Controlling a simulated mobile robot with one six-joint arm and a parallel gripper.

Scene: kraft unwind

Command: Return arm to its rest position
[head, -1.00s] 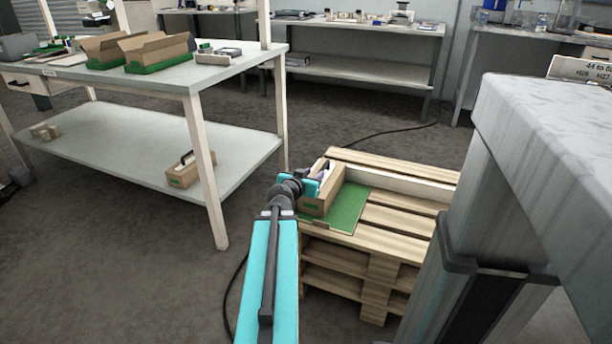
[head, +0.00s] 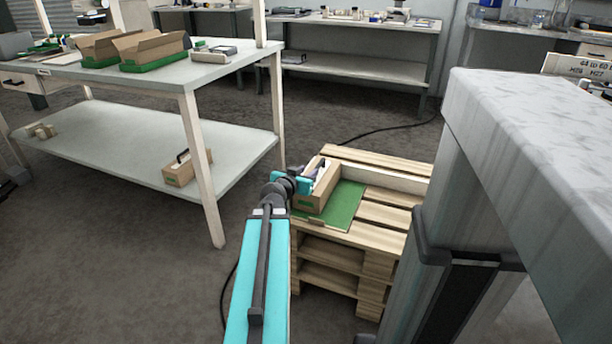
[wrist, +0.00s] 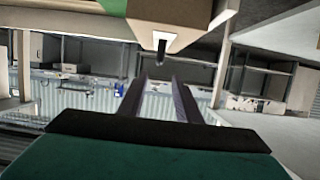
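My gripper (wrist: 160,100) shows in the wrist view with its two dark fingers apart and nothing between them. In the head view my teal arm reaches forward, and its wrist end is close to the left side of a cardboard box (head: 322,190). The fingers cannot be made out there. The box stands on a green mat (head: 343,206) on a wooden pallet stack (head: 385,205). In the wrist view a cardboard box (wrist: 168,30) with a dark handle shows at the top, beyond the fingertips.
A white two-level table (head: 225,62) at left holds open boxes (head: 150,50) on green trays; a handled box (head: 187,167) sits on its lower shelf. A grey worktop (head: 540,120) stands close on the right. A black cable (head: 380,132) lies on the floor. Floor left of my arm is clear.

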